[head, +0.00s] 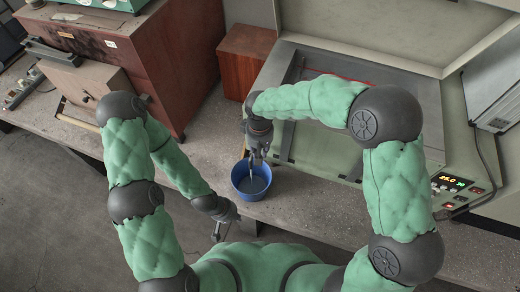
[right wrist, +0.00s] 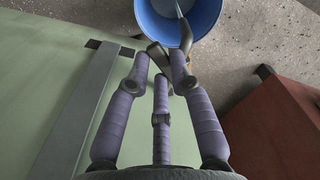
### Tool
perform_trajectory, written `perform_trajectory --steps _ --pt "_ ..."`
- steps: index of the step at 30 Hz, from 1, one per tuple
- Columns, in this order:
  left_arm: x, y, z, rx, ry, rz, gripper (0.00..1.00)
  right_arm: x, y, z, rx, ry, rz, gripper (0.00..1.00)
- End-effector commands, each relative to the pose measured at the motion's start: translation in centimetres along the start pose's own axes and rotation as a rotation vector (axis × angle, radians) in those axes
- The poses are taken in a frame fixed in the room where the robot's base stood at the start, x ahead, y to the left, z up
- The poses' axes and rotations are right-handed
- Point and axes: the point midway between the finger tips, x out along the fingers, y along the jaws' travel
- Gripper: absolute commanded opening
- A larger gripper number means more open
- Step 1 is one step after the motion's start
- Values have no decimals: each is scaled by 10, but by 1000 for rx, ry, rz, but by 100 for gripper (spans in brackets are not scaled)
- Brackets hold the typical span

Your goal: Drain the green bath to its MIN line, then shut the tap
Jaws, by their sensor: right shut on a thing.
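The pale green bath (head: 284,62) stands on the bench with its lid raised; my right arm covers much of its opening. A red line (head: 350,79) shows in part inside; I cannot read a MIN mark or the level. My right gripper (head: 257,152) is at the bath's near left side, shut on the tap's handle (right wrist: 154,54). The tap's dark spout (right wrist: 187,36) points over a blue bucket (head: 251,188), and a pale stream (right wrist: 179,9) falls into it. The bucket holds some liquid. My left gripper (head: 220,228) hangs below the bucket, its fingers too small to judge.
A lit panel (head: 452,183) on the bath's right side reads about 25.0. A reddish-brown box (head: 245,62) stands left of the bath, beside a large red cabinet (head: 165,55). The bench's front edge (head: 290,226) runs close below the bucket.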

Motion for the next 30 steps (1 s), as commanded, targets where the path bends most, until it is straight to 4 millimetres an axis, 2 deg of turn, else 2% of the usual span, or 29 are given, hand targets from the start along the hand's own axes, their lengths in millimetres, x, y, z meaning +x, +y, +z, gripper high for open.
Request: perform_trajectory --steps 4,5,6,7,16,20,23,30 --pt "0 0 0 0 0 0 0 -1 0 -1 0 2 0 0" --pt "0 0 0 0 0 0 0 -1 0 -1 0 2 0 28" --pt "0 0 0 0 0 0 0 -1 0 -1 0 2 0 39" --pt "0 0 0 0 0 0 0 -1 0 -1 0 2 0 46" --pt "0 0 0 0 0 0 0 0 0 0 -1 1 0 46" --pt "0 0 0 0 0 0 0 -6 0 -1 0 2 0 46" --pt "0 0 0 0 0 0 0 -18 0 -1 0 4 0 46" --pt "0 0 0 0 0 0 0 -65 0 -2 0 6 0 46"
